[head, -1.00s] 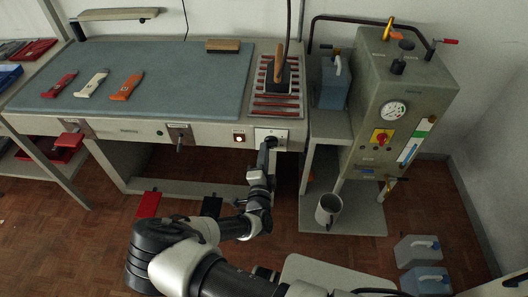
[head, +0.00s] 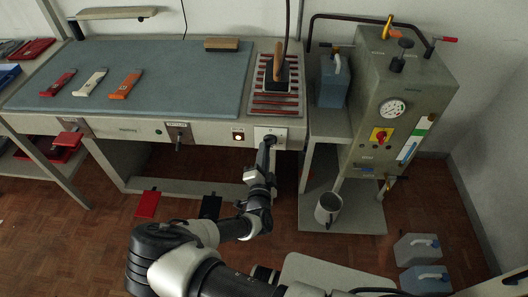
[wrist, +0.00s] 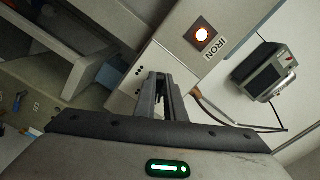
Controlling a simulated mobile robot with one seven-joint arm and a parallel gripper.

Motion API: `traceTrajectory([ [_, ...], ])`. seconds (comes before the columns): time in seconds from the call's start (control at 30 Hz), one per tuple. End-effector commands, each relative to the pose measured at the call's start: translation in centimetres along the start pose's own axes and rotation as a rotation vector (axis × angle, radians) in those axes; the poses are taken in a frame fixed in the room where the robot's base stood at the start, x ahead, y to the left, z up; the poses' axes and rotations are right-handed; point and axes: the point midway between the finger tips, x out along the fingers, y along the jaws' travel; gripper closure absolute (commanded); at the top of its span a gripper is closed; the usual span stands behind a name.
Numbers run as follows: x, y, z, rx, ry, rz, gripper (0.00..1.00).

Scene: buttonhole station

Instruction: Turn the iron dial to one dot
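The iron dial is hidden behind my gripper, so its setting does not show. Its pale plate (head: 279,133) is on the bench front at the right end; in the wrist view the plate (wrist: 128,92) shows small dark dots beside my fingers. My gripper (head: 268,143) is up against this plate. In the wrist view the fingers of my gripper (wrist: 160,82) are close together and point at the plate. I cannot tell whether they are closed on the dial. A lit amber switch (wrist: 202,34) marked IRON is beside the plate. The iron (head: 279,70) stands on its rest.
A grey machine (head: 395,100) with a gauge and red knob stands right of the bench. A metal mug (head: 328,210) is on its low shelf. A lever switch (head: 179,135) is farther left on the bench front. Red and black pedals (head: 148,204) are below.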

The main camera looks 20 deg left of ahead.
Motion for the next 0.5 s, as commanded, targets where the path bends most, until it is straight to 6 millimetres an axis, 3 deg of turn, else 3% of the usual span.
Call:
traceTrajectory([
  [0.03,-0.06,0.12,0.01,0.000,0.000,0.002,0.82],
  [0.1,-0.05,0.10,0.00,0.000,0.000,0.002,0.72],
  [0.5,-0.75,-0.03,0.06,0.001,-0.001,0.000,0.72],
])
